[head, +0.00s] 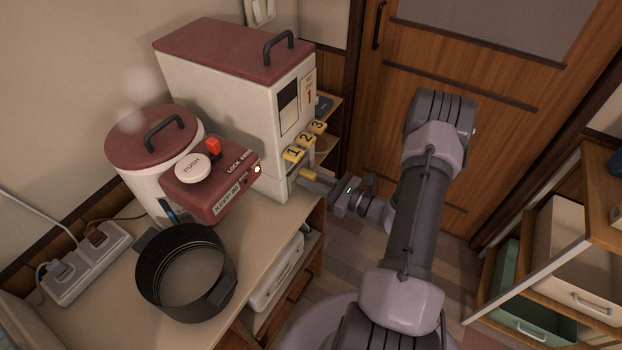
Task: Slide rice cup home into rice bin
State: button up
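The rice bin (230,95) is a tall cream box with a dark red lid, standing on the counter at the back. Yellow keys (305,141) marked 1, 2 and 3 stick out from its front. Low on the front, below the keys, is what looks like the rice cup (304,189), a small pale part with a yellowish piece at its top. How far it sits in the bin is hard to tell. My gripper (325,187) is right at this part, reaching in from the right. Its fingertips are small and partly merged with it, so contact and finger opening are unclear.
A white pot with a red lid (150,138) and a red unit with a PUSH button (211,184) stand left of the bin. A black round pan (155,268) is in front of them. A power strip (88,265) lies left. Shelves (560,255) stand right.

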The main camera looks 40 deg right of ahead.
jog(key=o, duration=0.5)
jog(key=shift+o, duration=0.2)
jog(key=p+v, duration=0.4)
jog(key=v, duration=1.3)
jog(key=w+a+r+n+g+y, duration=0.4)
jog(key=w+a+r+n+g, duration=0.1)
jog(key=a+r+n+g, duration=0.75)
jog(key=s+a+r+n+t+h, duration=0.1)
jog(key=s+a+r+n+h, duration=0.3)
jog(key=a+r+n, duration=0.3)
jog(key=s+a+r+n+h, duration=0.4)
jog(key=a+r+n, duration=0.3)
jog(key=a, duration=0.4)
jog(key=shift+a+r+n+t+h, duration=0.25)
jog(key=shift+r+n+t+h, duration=0.15)
jog(key=shift+r, duration=0.35)
